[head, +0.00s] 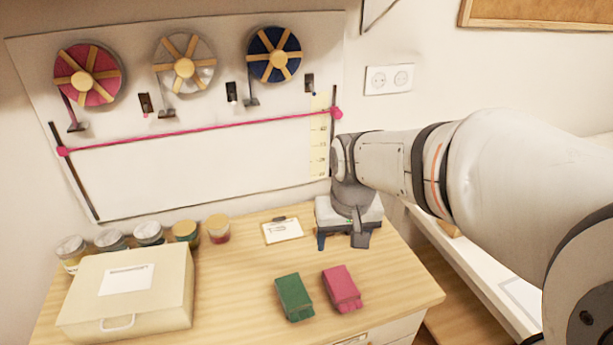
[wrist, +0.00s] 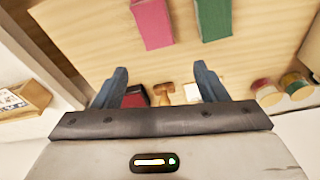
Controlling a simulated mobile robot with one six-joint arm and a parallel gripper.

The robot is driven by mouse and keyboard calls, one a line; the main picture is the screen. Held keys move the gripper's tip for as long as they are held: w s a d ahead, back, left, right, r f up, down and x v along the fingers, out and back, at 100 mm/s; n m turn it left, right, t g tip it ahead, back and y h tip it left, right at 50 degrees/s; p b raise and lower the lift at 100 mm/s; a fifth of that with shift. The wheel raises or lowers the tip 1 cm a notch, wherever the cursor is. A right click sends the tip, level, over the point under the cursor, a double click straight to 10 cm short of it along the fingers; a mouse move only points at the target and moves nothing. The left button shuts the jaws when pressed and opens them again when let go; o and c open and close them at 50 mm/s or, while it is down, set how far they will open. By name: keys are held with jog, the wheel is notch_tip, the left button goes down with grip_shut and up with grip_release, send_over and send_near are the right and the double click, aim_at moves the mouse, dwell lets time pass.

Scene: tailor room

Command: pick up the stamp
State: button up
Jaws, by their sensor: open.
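A small wooden-handled object that looks like the stamp (wrist: 163,94) stands on the wooden table (wrist: 110,55). In the wrist view it lies between the lines of my two fingers, beyond the gripper's front edge, which partly covers its lower end. A dark red block (wrist: 135,97) sits just left of it. My gripper (wrist: 160,78) is open and empty, with the fingers spread to either side of both. In the head view my gripper (head: 341,242) points down over the back right of the table and hides the stamp.
A green box (head: 294,297) and a pink box (head: 342,289) lie at the table's front. A clipboard (head: 282,231) lies left of my gripper. Several jars (head: 149,233) line the back, behind a cream case (head: 130,290). The wall board (head: 210,172) rises close behind.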

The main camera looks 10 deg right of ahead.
jog(key=shift+g, duration=0.4)
jog(key=w+f, duration=0.1)
jog(key=w, duration=0.5)
jog(key=w+f, duration=0.2)
jog(key=w, duration=0.4)
jog(key=w+f+p, duration=0.1)
jog(key=w+f, duration=0.1)
jog(key=w, duration=0.4)
jog(key=shift+w+f, duration=0.25)
jog(key=shift+w, duration=0.05)
jog(key=shift+w+f, duration=0.3)
jog(key=shift+f, duration=0.35)
jog(key=f, duration=0.4)
jog(key=f+p, duration=0.1)
jog(key=f, duration=0.1)
jog(key=shift+w+d+f, duration=0.15)
jog(key=shift+w+f, duration=0.15)
jog(key=shift+f, duration=0.1)
jog(key=shift+c, duration=0.3)
jog(key=c, duration=0.7)
